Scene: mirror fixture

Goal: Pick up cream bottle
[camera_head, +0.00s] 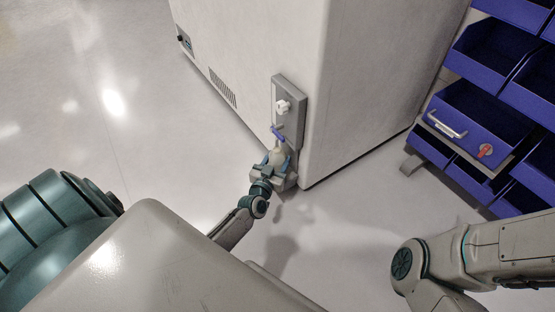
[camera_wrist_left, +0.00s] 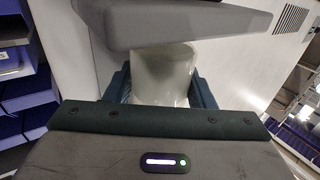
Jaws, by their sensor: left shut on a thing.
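The cream bottle (camera_head: 278,154) is a pale, small bottle at the lower part of a grey fixture (camera_head: 297,92) on the side of a large white cabinet. My left gripper (camera_head: 277,162) reaches it from below and is shut around it. In the left wrist view the pale round body of the bottle (camera_wrist_left: 165,76) sits between the two dark fingers. A grey ledge (camera_wrist_left: 175,22) hides its far end there. I cannot tell whether the bottle touches the fixture. My right arm shows at the lower right of the head view, but its gripper is out of view.
A white knob-like part (camera_head: 283,107) and a blue part (camera_head: 278,133) are on the fixture above the bottle. The white cabinet (camera_head: 245,60) stands behind. A rack of blue bins (camera_head: 480,115) is at the right. Open floor (camera_head: 90,110) lies at the left.

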